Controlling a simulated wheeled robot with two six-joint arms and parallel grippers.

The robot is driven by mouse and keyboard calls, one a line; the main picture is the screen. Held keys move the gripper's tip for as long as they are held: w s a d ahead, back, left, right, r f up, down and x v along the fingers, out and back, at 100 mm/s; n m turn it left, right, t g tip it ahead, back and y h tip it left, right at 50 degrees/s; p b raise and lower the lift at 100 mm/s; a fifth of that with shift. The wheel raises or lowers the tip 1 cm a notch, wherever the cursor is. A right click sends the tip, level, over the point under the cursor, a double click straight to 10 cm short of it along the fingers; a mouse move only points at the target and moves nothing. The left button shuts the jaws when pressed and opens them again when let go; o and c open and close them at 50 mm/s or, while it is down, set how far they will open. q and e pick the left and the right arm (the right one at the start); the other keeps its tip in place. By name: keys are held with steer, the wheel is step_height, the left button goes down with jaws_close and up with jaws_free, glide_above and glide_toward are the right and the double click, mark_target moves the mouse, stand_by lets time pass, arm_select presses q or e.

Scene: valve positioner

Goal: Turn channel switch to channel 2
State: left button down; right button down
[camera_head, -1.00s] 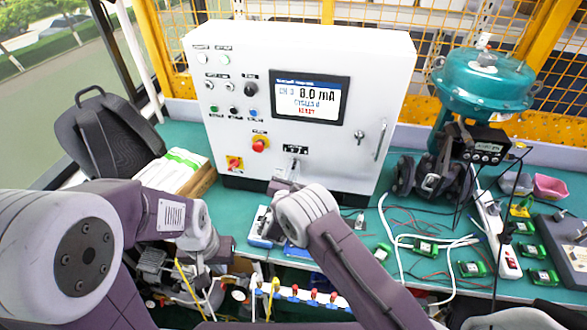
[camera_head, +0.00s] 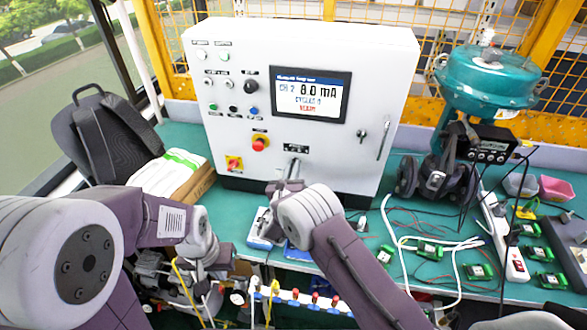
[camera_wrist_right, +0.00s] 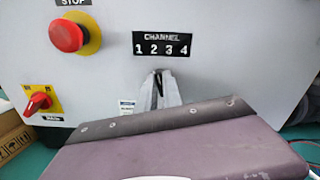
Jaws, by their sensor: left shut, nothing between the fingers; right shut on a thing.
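The white control cabinet (camera_head: 230,130) stands on the green bench, and its screen (camera_head: 309,94) appears to read CH 2 and 8.0 mA. The CHANNEL 1 2 3 4 label (camera_wrist_right: 162,44) is on the panel front. My right gripper (camera_wrist_right: 160,80) is just below the label, its fingers shut on the channel switch, which they mostly hide; only a dark sliver shows between them. In the head view my right gripper (camera_head: 291,172) reaches the lower panel. My left gripper (camera_head: 220,256) is low on the left, away from the cabinet, shut and empty.
A red stop button (camera_wrist_right: 67,35) and a red-yellow main switch (camera_wrist_right: 38,103) sit left of the channel label. A teal valve actuator (camera_head: 486,80) stands right of the cabinet. Cables and green boards (camera_head: 430,251) cover the right bench. A box (camera_head: 176,174) lies left of the cabinet.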

stand_by(0.3)
steer(key=c, duration=1.5)
jaws_free()
steer(key=shift+s, duration=0.1)
steer(key=s+a+b, duration=0.1)
steer(key=s, duration=0.7)
steer(key=shift+s+a+b, duration=0.35)
steer(key=shift+b, duration=0.05)
